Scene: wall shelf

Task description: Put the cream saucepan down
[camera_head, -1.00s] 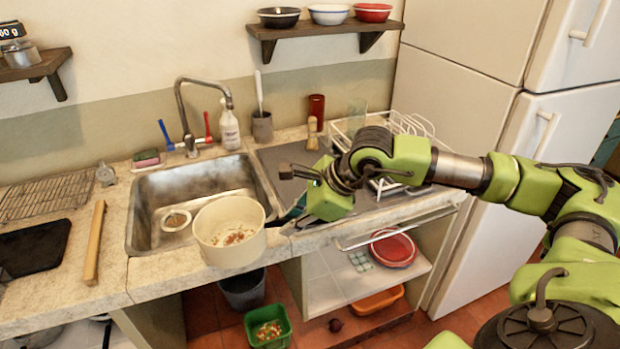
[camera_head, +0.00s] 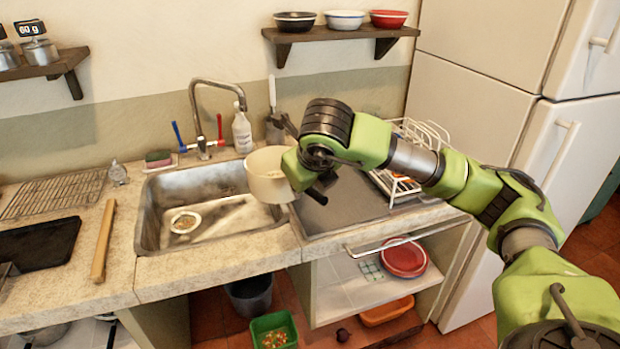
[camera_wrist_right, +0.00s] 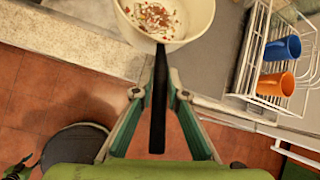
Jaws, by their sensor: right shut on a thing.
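The cream saucepan (camera_head: 266,178) is in the air over the right end of the metal sink (camera_head: 152,212), by the edge of the grey draining surface (camera_head: 345,208). My right gripper (camera_head: 312,182) is shut on its dark handle, partly hidden by my wrist in the head view. In the right wrist view, the handle (camera_wrist_right: 159,115) lies between the fingers of the gripper (camera_wrist_right: 160,94). The saucepan (camera_wrist_right: 185,30) holds brown and red crumbs there and looks about upright. My left gripper is not in view.
A small white dish (camera_head: 186,222) lies in the sink. A white dish rack (camera_head: 428,135) stands on the right; a blue cup (camera_wrist_right: 283,48) and an orange cup (camera_wrist_right: 277,85) hang on it. The tap (camera_head: 215,84) and soap bottle (camera_head: 242,132) are behind. The front draining surface is clear.

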